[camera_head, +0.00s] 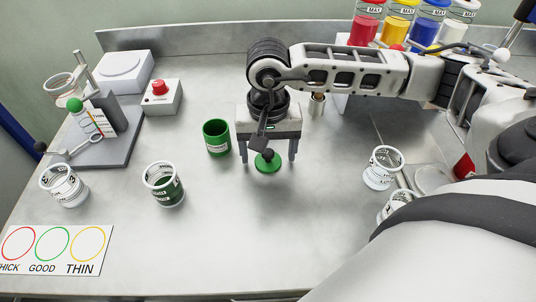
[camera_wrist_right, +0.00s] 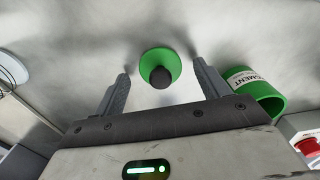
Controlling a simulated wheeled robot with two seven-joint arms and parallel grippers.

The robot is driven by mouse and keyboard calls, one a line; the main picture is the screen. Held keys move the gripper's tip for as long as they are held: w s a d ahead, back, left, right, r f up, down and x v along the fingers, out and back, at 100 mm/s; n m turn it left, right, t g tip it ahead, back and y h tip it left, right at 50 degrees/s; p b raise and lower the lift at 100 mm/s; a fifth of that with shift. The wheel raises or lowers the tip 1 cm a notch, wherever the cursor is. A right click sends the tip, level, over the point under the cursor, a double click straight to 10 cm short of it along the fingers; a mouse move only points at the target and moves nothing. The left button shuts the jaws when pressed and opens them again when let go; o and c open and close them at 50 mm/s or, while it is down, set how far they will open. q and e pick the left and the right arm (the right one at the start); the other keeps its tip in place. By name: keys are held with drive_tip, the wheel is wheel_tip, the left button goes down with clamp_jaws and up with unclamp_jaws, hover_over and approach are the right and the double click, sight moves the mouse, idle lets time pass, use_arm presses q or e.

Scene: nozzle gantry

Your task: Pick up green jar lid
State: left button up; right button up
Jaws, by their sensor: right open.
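The green jar lid (camera_head: 267,163) is a small green disc with a dark round knob, below my right gripper in the head view. In the right wrist view the lid (camera_wrist_right: 158,66) lies ahead of and between the two fingertips. My right gripper (camera_head: 267,158) is open, with one finger on each side of the lid; the fingers do not touch it. In the right wrist view the gripper (camera_wrist_right: 160,75) is empty. The green jar (camera_head: 216,139) stands open just left of the gripper; it also shows in the right wrist view (camera_wrist_right: 262,103). My left gripper is not seen.
A clear cup with dark green contents (camera_head: 165,188) and an empty cup (camera_head: 64,186) stand at left. A colour card (camera_head: 55,250) lies front left. A red-button box (camera_head: 160,98) is behind. Another cup (camera_head: 382,168) stands at right. The front middle table is clear.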

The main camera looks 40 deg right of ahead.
drive_tip(key=shift+f, duration=0.3)
drive_tip(key=c, duration=1)
drive_tip(key=shift+c, duration=0.2)
